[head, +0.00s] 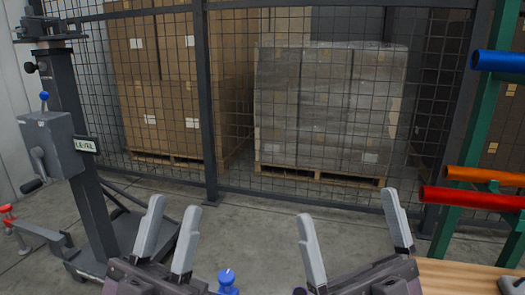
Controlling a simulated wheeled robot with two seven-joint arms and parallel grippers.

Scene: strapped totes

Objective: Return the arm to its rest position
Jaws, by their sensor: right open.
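My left gripper (175,206) is at the bottom, left of centre, with its two grey fingers pointing up. A gap shows between the fingers, narrower than on the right gripper, and nothing is held there. My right gripper (348,206) is at the bottom, right of centre. Its fingers are spread wide and empty, also pointing up. Both grippers are apart from each other and appear to touch nothing. Most of both arms is below the picture edge. No tote is in view.
A dark stand with a crank box and a "LEVEL" label (85,145) is at the left. A mesh fence (210,100) crosses behind, with wrapped pallet loads (325,110) beyond. A green rack (462,150) with coloured bars and a wooden surface (455,275) are at the right.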

